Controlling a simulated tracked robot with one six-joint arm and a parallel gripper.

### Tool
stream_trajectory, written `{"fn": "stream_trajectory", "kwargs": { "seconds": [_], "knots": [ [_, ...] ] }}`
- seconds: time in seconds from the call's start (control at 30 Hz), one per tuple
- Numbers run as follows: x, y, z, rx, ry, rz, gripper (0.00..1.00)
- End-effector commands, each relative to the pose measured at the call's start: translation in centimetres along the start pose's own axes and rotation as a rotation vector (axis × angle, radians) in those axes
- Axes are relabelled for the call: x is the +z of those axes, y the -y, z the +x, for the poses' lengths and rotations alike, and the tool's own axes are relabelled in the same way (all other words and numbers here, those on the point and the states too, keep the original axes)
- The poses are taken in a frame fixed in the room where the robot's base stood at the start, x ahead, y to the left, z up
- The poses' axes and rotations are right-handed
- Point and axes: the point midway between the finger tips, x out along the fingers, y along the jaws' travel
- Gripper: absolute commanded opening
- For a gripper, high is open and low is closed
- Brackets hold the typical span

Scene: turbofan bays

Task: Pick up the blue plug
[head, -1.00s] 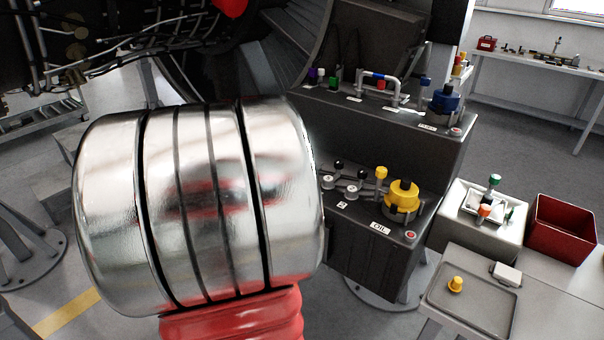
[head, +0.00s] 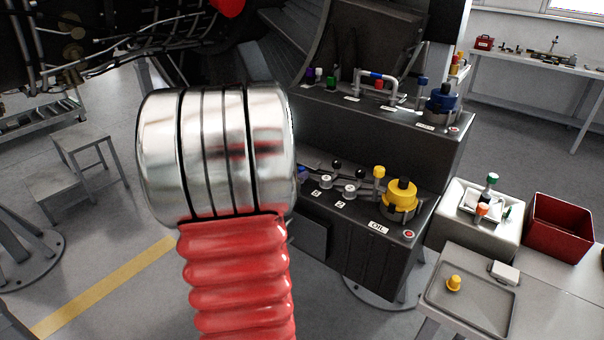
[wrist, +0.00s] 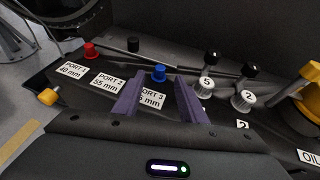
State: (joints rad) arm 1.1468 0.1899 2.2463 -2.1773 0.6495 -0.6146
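The blue plug (wrist: 159,73) stands on the dark panel in the wrist view, just behind the label marked PORT 3 (wrist: 152,98). My gripper (wrist: 161,84) is open, with its two purple fingers on either side of that label. The plug shows beyond the gap between the fingertips, and nothing is held. I cannot tell whether the fingers are level with the plug. In the head view my arm hides the port area; a small blue patch (head: 303,169) shows beside it, and I cannot tell what it is.
A red plug (wrist: 90,50) and a black knob (wrist: 133,45) stand left of the blue plug. Black-topped levers (wrist: 208,75) stand close on its right. A yellow cap (head: 401,195) is farther right. A grey tray (head: 440,298) and a red bin (head: 562,228) are at right.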

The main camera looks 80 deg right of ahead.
Motion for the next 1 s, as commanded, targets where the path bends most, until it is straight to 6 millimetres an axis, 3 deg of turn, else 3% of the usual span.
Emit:
{"fn": "stream_trajectory", "kwargs": {
  "seconds": [0.23,0.6,1.0],
  "knots": [
    [0.0,0.1,0.8,-0.002,0.000,0.000,0.38],
    [-0.2,0.1,4.8,-0.002,0.000,0.001,0.38],
    [-0.2,0.0,5.2,-0.001,0.000,0.001,0.38]
  ]
}}
